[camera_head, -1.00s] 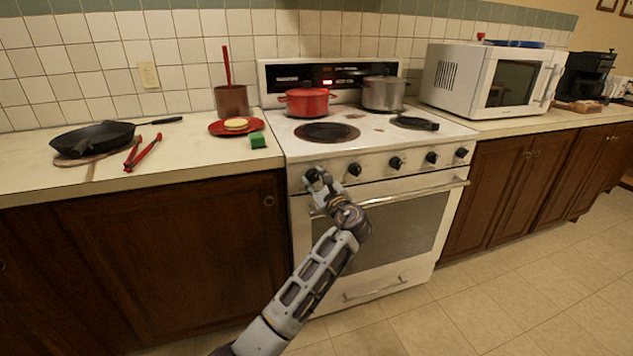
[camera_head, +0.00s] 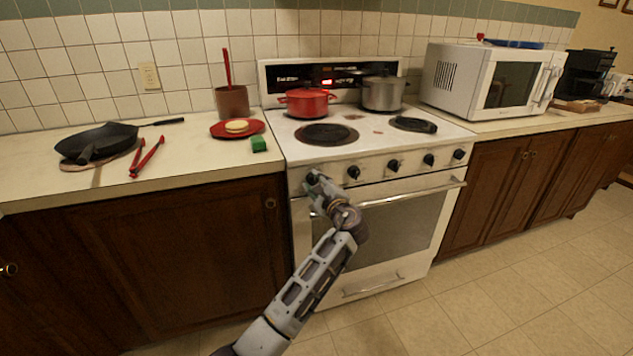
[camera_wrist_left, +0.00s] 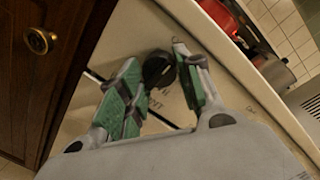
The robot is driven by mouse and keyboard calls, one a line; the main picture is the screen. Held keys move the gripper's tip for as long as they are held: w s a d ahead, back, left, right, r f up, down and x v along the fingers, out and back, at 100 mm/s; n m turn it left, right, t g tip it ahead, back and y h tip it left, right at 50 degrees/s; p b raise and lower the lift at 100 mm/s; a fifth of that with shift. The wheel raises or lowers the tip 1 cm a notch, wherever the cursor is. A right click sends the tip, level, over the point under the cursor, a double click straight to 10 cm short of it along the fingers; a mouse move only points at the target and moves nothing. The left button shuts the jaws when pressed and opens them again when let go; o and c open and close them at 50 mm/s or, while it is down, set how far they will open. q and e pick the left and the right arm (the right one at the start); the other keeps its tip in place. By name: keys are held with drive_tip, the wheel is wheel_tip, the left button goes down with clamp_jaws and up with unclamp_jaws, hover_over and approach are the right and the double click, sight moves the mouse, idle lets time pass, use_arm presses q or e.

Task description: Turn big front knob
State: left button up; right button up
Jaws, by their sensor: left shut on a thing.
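The stove (camera_head: 385,166) has a row of black knobs along its front panel. My left gripper (camera_head: 311,177) is at the leftmost knob, which it mostly hides in the head view. In the left wrist view this black knob (camera_wrist_left: 158,69) sits between the two green-padded fingers of the left gripper (camera_wrist_left: 165,85), and they are shut on it. The other knobs, such as the second one (camera_head: 353,172), are clear of the gripper. My right gripper is not in view.
A red pot (camera_head: 307,101) and a grey pot (camera_head: 382,93) stand on the rear of the stovetop. The oven handle (camera_head: 410,193) runs below the knobs. A green block (camera_head: 258,144) and a red plate (camera_head: 251,129) are on the left counter. A microwave (camera_head: 490,82) stands right.

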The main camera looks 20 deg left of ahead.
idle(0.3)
use_arm(q)
drive_tip(key=o, duration=1)
drive_tip(key=shift+o, duration=0.2)
drive_tip(key=shift+r, duration=0.1)
